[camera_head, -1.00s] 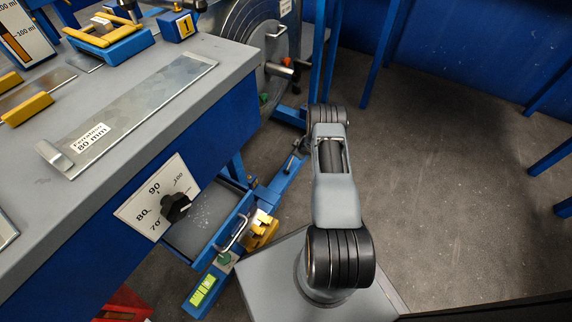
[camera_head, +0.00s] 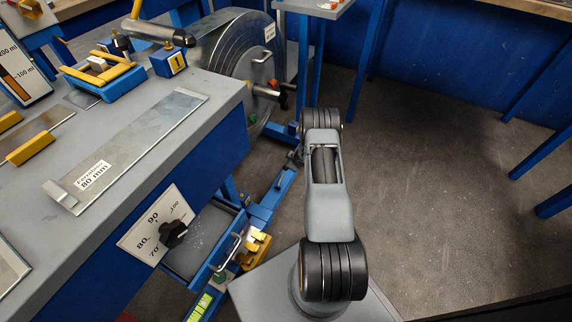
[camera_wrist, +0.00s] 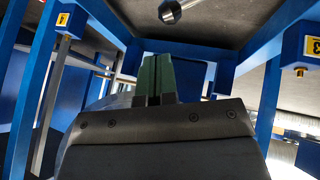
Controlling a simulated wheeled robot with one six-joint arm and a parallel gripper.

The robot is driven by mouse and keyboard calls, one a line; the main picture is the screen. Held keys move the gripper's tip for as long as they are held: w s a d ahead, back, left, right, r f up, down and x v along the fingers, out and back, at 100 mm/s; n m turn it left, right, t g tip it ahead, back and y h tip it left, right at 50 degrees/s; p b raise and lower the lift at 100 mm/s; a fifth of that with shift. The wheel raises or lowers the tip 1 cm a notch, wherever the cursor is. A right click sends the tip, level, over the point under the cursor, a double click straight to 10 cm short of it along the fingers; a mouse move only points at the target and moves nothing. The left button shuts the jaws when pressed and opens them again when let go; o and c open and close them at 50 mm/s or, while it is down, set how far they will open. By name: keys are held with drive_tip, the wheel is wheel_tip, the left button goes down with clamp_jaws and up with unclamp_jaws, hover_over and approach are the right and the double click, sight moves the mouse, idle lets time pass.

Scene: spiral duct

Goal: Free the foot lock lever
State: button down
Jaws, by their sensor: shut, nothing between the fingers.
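I cannot say for sure which part is the foot lock lever. A yellow piece (camera_head: 256,248) sits low on the blue floor frame (camera_head: 262,207), beside the drawer and left of my base; it may be the lever. In the wrist view my gripper (camera_wrist: 155,57) has its two green fingers together with nothing between them. It is under a blue framework. In the head view my arm hides the gripper, so its distance from the yellow piece cannot be told. A round metal end (camera_wrist: 169,12) shows above the fingers in the wrist view.
The grey bench (camera_head: 215,85) stands at left with a metal plate (camera_head: 140,140) and a dial (camera_head: 173,234). A drawer with a handle (camera_head: 232,250) is below. A large metal drum (camera_head: 232,60) stands behind. Blue posts (camera_wrist: 38,75) flank the gripper. Open floor (camera_head: 430,190) lies right.

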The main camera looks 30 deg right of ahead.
drive_tip(key=d+r+p, duration=0.1)
drive_tip(key=r, duration=0.1)
drive_tip(key=s+d+r+p, duration=0.1)
drive_tip(key=d+r, duration=0.1)
drive_tip(key=shift+s+d+r, duration=0.1)
drive_tip(key=shift+d, duration=0.15)
idle(0.4)
